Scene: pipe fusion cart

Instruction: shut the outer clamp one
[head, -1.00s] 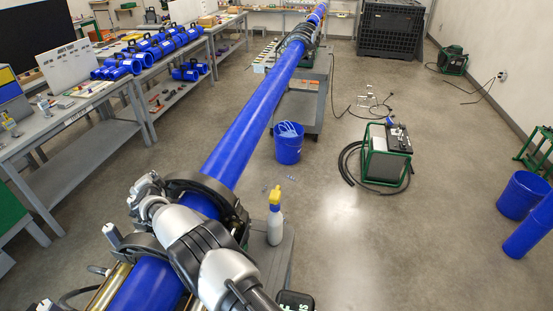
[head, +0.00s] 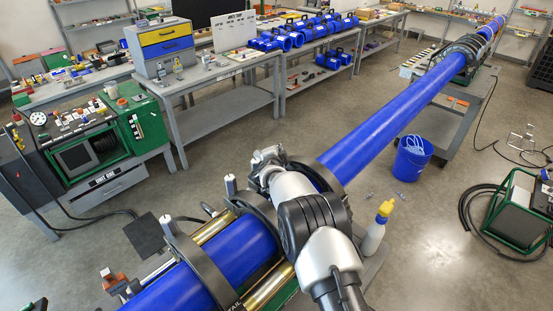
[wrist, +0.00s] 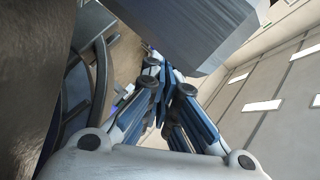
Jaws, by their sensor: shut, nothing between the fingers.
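A blue pipe (head: 390,130) runs through dark ring clamps on the cart. One dark clamp (head: 190,262) arches over the pipe at the near end, and another dark ring (head: 328,180) is partly hidden behind my arm. I cannot tell which is outer clamp one, or how its upper half sits. In the wrist view my gripper (wrist: 163,88) is shut and empty. A grey block (wrist: 190,30) is close above its fingers, and a dark curved part (wrist: 95,95) is to their left. Contact cannot be told. In the head view my arm hides the fingertips.
Brass-coloured rods (head: 268,290) run beside the pipe on the cart. A yellow-capped spray bottle (head: 376,228) stands right of my arm. A blue bucket (head: 411,160) is on the floor. A green machine (head: 85,150) and workbenches (head: 225,115) line the left. Open floor lies between.

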